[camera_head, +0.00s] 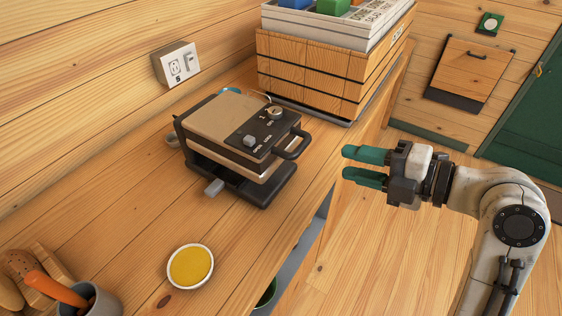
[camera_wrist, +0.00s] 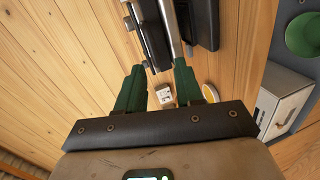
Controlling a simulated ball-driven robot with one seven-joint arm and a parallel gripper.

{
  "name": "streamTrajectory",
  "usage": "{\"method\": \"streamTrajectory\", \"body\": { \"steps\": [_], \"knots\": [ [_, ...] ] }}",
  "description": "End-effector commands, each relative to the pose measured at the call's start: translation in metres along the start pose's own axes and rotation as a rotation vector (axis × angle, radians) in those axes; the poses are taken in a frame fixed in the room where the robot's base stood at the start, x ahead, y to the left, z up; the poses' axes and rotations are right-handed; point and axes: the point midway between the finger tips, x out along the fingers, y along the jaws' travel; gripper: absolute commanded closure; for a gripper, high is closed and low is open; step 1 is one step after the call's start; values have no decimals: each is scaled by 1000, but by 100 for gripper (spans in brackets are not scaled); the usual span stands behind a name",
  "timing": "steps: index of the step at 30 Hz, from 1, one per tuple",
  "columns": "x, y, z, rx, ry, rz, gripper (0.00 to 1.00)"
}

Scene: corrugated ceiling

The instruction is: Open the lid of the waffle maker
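The waffle maker (camera_head: 225,119) sits on the wooden counter, with a tan and black top, a dial and a latch marked open and lock. Its lid looks shut. A black loop handle (camera_head: 293,146) sticks out from its right side. My gripper (camera_head: 346,163) is to the right of the handle, apart from it, with its two green fingers spread and nothing between them. In the wrist view, the green fingers of my gripper (camera_wrist: 159,66) point toward a black and silver body at the top, which looks like the waffle maker (camera_wrist: 172,25), only partly in view.
A slatted wooden crate (camera_head: 310,75) with books and coloured blocks on top stands behind the waffle maker. A yellow-filled dish (camera_head: 190,267) and a utensil cup (camera_head: 103,302) are at the front left. The space between my gripper and the handle looks clear.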

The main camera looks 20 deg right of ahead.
Motion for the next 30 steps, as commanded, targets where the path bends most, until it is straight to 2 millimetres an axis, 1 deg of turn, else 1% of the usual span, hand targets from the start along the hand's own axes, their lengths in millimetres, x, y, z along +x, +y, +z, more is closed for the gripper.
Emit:
{"method": "streamTrajectory", "body": {
  "steps": [1, 4, 7, 11, 18, 21, 25, 30],
  "knots": [
    [-2, 4, 1, -43, 2, 18, 64],
    [-2, 10, 0, -90, 9, 35, 64],
    [6, 12, -1, -96, 14, 36, 64],
    [25, 12, -2, -94, 15, 34, 64],
    [69, 14, -2, -92, 15, 33, 64],
    [84, 14, -2, -92, 13, 32, 64],
    [97, 14, -2, -92, 11, 33, 64],
    [105, 14, -2, -92, 11, 33, 64]
  ]
}}
